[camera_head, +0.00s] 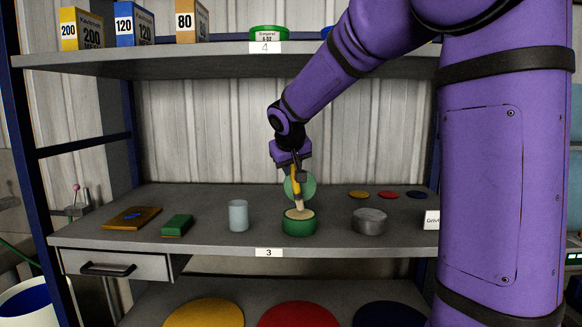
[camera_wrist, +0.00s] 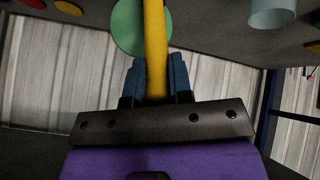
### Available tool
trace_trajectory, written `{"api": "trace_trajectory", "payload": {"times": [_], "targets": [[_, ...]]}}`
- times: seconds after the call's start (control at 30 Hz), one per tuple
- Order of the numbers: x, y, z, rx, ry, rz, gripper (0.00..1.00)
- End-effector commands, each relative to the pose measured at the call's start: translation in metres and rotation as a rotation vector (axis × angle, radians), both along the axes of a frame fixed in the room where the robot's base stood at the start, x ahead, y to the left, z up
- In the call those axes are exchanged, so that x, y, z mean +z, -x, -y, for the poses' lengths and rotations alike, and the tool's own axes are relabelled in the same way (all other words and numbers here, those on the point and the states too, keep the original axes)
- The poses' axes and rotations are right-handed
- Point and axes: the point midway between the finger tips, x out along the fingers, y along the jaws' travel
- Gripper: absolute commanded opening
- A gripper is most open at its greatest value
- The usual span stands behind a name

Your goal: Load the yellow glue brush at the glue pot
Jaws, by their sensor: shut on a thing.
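My gripper (camera_head: 292,166) is shut on the yellow glue brush (camera_head: 296,184), which hangs bristles down and slightly tilted. The brush's pale bristle end is at the mouth of the green glue pot (camera_head: 299,227), over its tan contents; I cannot tell how deep it reaches. In the wrist view my gripper (camera_wrist: 157,75) has its blue fingers on both sides of the yellow handle (camera_wrist: 155,45). A light green round lid (camera_head: 306,187) stands up behind the pot, and it also shows in the wrist view (camera_wrist: 127,27).
On the same shelf (camera_head: 345,241) stand a pale glass cup (camera_head: 238,215) to the left and a grey metal tin (camera_head: 369,221) to the right. A green block (camera_head: 177,225) lies farther left.

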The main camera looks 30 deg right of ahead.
Motion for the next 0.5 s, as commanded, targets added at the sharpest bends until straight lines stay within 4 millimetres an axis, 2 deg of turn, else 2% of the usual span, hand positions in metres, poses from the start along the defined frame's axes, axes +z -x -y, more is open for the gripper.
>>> {"api": "trace_trajectory", "payload": {"times": [0.5], "targets": [[-0.0054,-0.0001,0.0001,0.000,0.001,-0.001,0.00]]}}
